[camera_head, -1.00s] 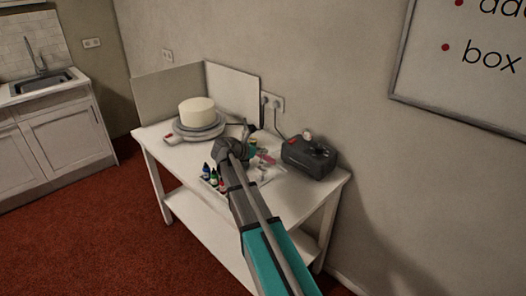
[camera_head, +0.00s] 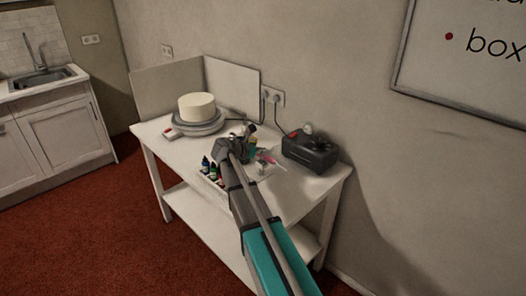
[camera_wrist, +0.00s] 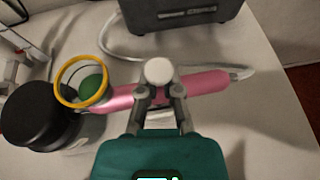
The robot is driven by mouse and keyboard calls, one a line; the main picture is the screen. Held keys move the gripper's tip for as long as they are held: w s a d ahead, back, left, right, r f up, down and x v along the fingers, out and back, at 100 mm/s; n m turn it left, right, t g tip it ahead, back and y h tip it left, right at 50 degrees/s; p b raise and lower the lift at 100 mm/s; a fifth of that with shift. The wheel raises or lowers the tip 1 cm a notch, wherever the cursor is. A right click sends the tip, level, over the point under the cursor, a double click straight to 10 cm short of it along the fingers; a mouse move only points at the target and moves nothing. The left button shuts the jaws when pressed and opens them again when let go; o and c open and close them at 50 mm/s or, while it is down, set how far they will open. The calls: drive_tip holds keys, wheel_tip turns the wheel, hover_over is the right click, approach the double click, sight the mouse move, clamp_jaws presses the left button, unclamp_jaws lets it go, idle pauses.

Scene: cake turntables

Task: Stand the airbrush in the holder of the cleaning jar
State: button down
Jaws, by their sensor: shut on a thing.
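The pink airbrush (camera_wrist: 203,83) lies across the wrist view. My gripper (camera_wrist: 160,97) is shut on the middle of its body, with a round pale part above the fingertips. The airbrush's right end narrows to a silvery tip. Its left end is beside the yellow ring (camera_wrist: 60,72), which appears to be the holder; I cannot tell whether they touch. A green thing shows through the ring. The cleaning jar, with a black lid (camera_wrist: 38,108), stands at the left. In the head view my wrist hides much of this area.
A dark compressor (camera_head: 310,153) stands at the right of the white table (camera_head: 318,183); a pale hose (camera_wrist: 112,47) curves near it. A cake (camera_head: 196,106) sits on a turntable (camera_head: 193,129) at the back left.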

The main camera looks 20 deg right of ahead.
drive_tip(key=shift+f, duration=0.25)
idle(0.5)
drive_tip(key=c, duration=0.7)
unclamp_jaws()
drive_tip(key=shift+s+a+r, duration=0.1)
drive_tip(key=shift+s+r, duration=0.05)
